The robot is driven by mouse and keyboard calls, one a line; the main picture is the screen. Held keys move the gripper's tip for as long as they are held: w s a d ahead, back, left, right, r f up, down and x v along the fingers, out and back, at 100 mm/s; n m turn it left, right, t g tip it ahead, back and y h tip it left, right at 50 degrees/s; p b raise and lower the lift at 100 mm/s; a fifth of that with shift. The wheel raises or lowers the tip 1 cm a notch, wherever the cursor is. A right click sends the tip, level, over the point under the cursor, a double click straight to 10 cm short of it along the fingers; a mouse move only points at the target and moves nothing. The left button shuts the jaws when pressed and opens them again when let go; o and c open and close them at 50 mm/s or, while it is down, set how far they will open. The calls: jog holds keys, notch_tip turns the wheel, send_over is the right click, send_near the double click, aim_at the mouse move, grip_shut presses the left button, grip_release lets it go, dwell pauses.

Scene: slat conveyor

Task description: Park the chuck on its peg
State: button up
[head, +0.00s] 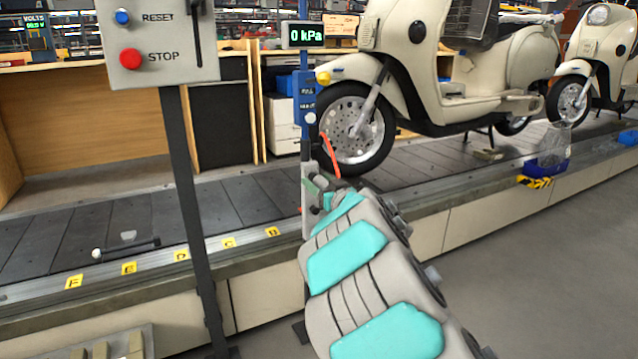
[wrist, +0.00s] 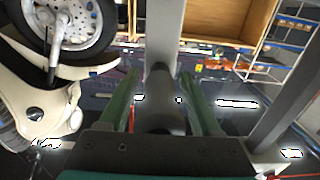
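My gripper (head: 318,190) is at the post with the 0 kPa display, at the far end of my arm. In the wrist view my gripper (wrist: 160,75) shows two green fingers standing apart. A dark grey rounded piece (wrist: 158,95) lies between them, with background visible on both sides of it. I cannot tell whether it is the chuck. An orange hose (head: 331,157) hangs by the post and ends near my gripper. The chuck and its peg cannot be made out clearly; my gripper and arm cover that area in the head view.
The display (head: 305,35) tops the post, with a blue box (head: 306,88) below. A cream scooter (head: 425,75) stands on the slat conveyor (head: 80,235), its wheel close right of the post. A RESET/STOP panel (head: 160,40) stands left. Grey floor (head: 540,270) is clear at right.

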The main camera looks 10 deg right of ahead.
jog(key=shift+o, duration=1.1)
